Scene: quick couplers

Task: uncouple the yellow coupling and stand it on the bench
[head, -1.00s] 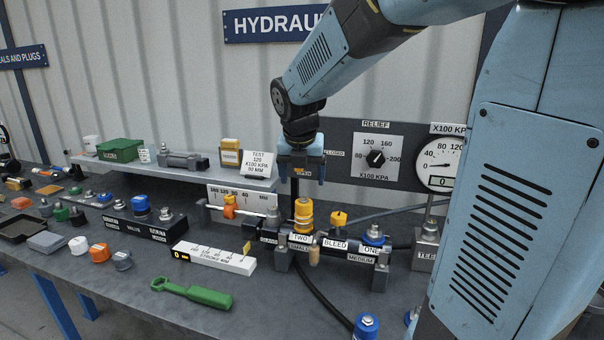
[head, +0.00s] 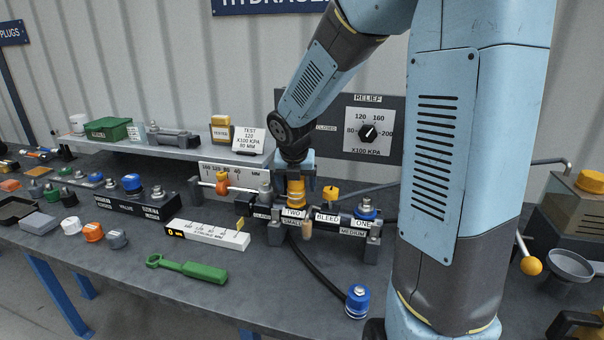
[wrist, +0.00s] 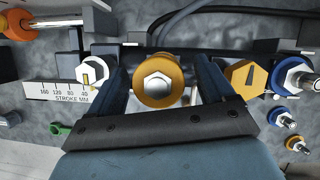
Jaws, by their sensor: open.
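The yellow coupling (head: 297,194) stands upright on the manifold at the port labelled TWO. In the wrist view the yellow coupling (wrist: 140,92) shows from above as a round collar with a hex top. My gripper (head: 295,181) points straight down over it. In the wrist view my gripper (wrist: 162,82) is open, with one finger on each side of the coupling. A gap seems to show beside the right finger; whether the left finger touches cannot be told. The coupling's lower part is hidden. The bench (head: 262,290) is dark grey.
Right of the coupling are a yellow BLEED knob (head: 329,193) and a blue coupling (head: 366,209) at port ONE. A black hose runs to another blue coupling (head: 357,297) in front. A green wrench (head: 190,270) lies front left. Bench space between them is clear.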

